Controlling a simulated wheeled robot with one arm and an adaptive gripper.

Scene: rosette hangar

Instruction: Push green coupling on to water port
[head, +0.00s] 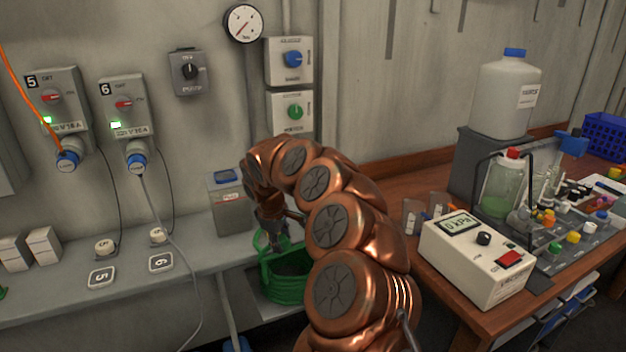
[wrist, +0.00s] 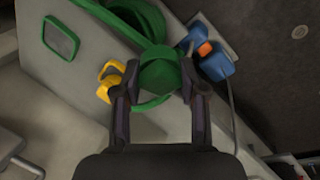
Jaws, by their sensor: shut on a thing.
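In the wrist view, my gripper (wrist: 158,82) is shut on the green coupling (wrist: 160,70), which sits between its two dark fingers. A green hose coil (wrist: 140,14) shows just beyond it. In the head view, my gripper (head: 272,238) is low beside the bench end, above the green coiled hose (head: 284,285); the coupling is mostly hidden there. I cannot make out the water port for sure. A wall box with a green knob (head: 295,111) is above and behind my arm, and its lower edge is partly hidden.
A grey box (head: 232,205) stands on the bench left of my gripper. A yellow part (wrist: 108,82) and a blue part (wrist: 214,62) flank the coupling in the wrist view. A meter box (head: 475,258) stands on the wooden table at right. The bench's left front is fairly clear.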

